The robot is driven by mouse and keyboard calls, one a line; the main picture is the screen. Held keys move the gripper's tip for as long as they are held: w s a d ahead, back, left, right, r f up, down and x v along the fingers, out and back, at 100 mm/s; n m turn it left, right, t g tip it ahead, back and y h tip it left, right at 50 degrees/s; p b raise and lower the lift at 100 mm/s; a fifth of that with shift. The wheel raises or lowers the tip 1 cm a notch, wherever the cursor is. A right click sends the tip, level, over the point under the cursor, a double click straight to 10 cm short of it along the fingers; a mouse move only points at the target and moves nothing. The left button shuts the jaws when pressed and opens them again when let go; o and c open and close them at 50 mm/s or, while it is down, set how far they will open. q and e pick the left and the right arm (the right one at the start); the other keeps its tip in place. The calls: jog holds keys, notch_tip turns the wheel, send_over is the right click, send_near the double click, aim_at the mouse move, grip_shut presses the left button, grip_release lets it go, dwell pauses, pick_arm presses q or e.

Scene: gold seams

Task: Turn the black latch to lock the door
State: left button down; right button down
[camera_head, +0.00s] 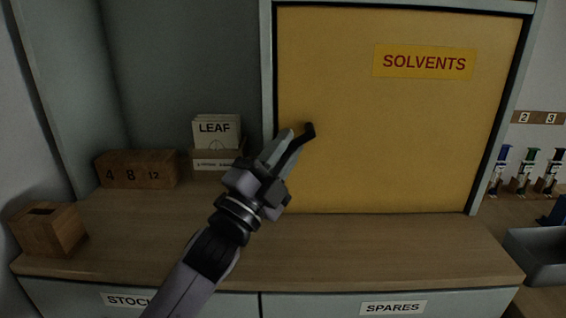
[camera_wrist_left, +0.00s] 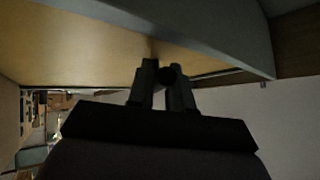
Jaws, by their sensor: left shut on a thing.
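The black latch (camera_head: 308,132) sits near the left edge of the yellow door (camera_head: 400,130), which carries a SOLVENTS label (camera_head: 423,62). The door appears closed in its grey frame. My left gripper (camera_head: 289,148) reaches up from below and is shut on the latch. The latch's dark end shows just past the fingertips, and the rest is partly hidden by the fingers. In the left wrist view, the latch (camera_wrist_left: 167,75) is a dark round shape between the two fingers, with the door (camera_wrist_left: 75,50) behind. My right gripper is not in view.
A wooden counter (camera_head: 390,250) runs below the door and is clear in front of it. On the left stand a LEAF card box (camera_head: 217,160), a numbered wooden block (camera_head: 137,169) and a slotted wooden box (camera_head: 48,230). A grey bin (camera_head: 540,255) stands at the right.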

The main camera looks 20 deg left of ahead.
pick_arm(q)
jog(key=shift+f+n, duration=0.1)
jog(key=shift+n, duration=0.2)
jog(key=c, duration=1.1)
grip_release()
jog(key=shift+c, duration=0.2)
jog(key=b+v, duration=0.1)
jog(key=v, duration=0.6)
jog(key=shift+f, duration=0.1)
